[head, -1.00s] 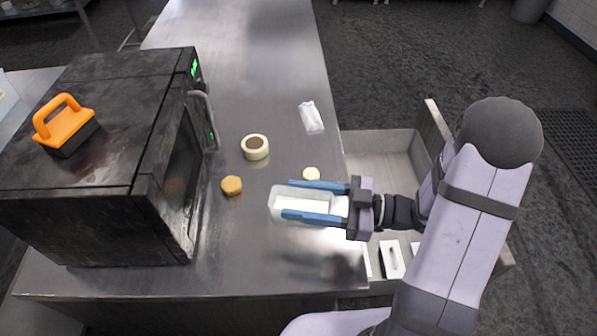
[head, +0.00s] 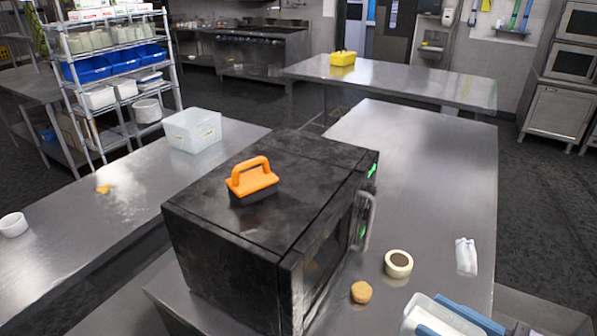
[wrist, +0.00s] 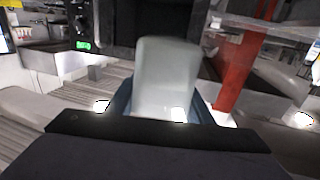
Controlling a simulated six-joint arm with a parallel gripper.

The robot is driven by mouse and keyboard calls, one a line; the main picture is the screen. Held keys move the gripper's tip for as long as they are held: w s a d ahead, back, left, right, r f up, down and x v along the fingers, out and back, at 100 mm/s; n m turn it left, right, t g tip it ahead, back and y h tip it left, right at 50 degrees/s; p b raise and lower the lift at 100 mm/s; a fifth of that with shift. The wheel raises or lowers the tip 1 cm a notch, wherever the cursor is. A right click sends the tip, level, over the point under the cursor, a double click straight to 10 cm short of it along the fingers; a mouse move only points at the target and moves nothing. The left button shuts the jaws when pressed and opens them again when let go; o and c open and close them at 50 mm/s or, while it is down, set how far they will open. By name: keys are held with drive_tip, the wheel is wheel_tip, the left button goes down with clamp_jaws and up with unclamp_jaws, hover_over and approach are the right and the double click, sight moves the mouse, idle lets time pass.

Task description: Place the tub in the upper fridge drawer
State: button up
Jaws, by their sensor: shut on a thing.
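The white rectangular tub (head: 416,308) is at the bottom right of the head view, partly cut off by the frame edge. My gripper (head: 447,316) has blue fingers, one along each side of the tub, and is shut on it. In the wrist view the tub (wrist: 166,78) stands out pale and blurred between the blue fingers of my gripper (wrist: 165,105). A grey edge of the open drawer (head: 545,312) shows beyond the counter's right side at the bottom right. The inside of the drawer is mostly out of the frame.
A black oven (head: 270,215) with an orange-handled tool (head: 252,180) on top stands left of my gripper. A round cream container (head: 398,264), a bun (head: 361,292) and a white packet (head: 466,256) lie on the steel counter (head: 420,160).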

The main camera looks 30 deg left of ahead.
wheel_tip(320, 180, up, 28)
drive_tip(key=w+a+r+p, duration=0.2)
drive_tip(key=w+a, duration=0.5)
drive_tip(key=w, duration=0.2)
drive_tip(key=m+t+h+p, duration=0.1)
drive_tip(key=m+t+p, duration=0.1)
drive_tip(key=t+p, duration=0.15)
hover_over(298, 180)
drive_tip(key=shift+g, duration=0.25)
drive_tip(key=shift+f+p, duration=0.35)
drive_tip(key=shift+f, duration=8.4)
drive_tip(key=shift+f, duration=0.1)
